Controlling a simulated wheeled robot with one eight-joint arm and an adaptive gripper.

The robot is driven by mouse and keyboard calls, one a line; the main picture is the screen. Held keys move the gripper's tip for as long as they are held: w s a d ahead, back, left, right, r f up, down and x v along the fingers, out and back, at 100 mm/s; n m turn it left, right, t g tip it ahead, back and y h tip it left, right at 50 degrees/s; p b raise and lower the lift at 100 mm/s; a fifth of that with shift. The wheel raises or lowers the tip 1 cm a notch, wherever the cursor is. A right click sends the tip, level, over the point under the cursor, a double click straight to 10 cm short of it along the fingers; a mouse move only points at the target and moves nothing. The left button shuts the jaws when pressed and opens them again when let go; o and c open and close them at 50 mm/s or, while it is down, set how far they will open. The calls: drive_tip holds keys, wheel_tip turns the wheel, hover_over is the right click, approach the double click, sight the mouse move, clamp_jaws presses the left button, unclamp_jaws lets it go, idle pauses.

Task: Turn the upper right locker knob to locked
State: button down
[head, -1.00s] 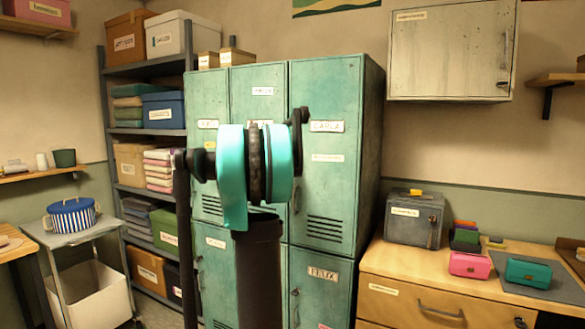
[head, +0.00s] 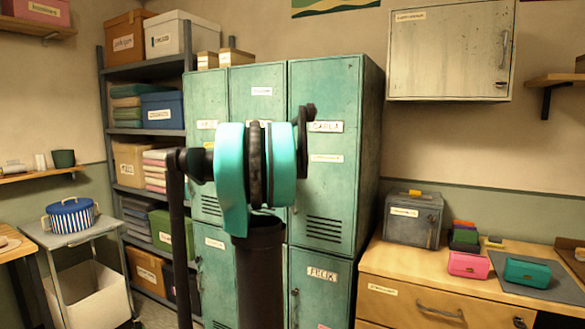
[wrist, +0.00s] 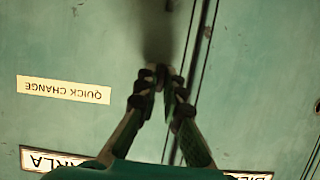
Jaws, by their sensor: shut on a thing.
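The upper right locker is the teal door (head: 330,190) with the "CARLA" plate and louvre slots. In the wrist view its door (wrist: 60,50) appears upside down, with the "QUICK CHANGE" label. My gripper (wrist: 160,76) is shut in front of the door, close to the dark seam along its edge. A small dark thing, apparently the knob, is between the fingertips. The fingers mostly hide it, so its turn angle cannot be read. In the head view my arm covers the knob's area and the fingers do not show clearly.
The "FELIX" locker (head: 320,285) is below, and other teal lockers adjoin on the left. A wooden counter (head: 400,265) with a grey box (head: 412,218) stands at the right. A grey wall cabinet (head: 450,50) hangs above. A shelf rack and a trolley (head: 85,235) are at the left.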

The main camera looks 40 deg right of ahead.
drive_tip(key=c, duration=1.7)
unclamp_jaws()
drive_tip(key=v, duration=1.2)
drive_tip(key=shift+r, duration=0.1)
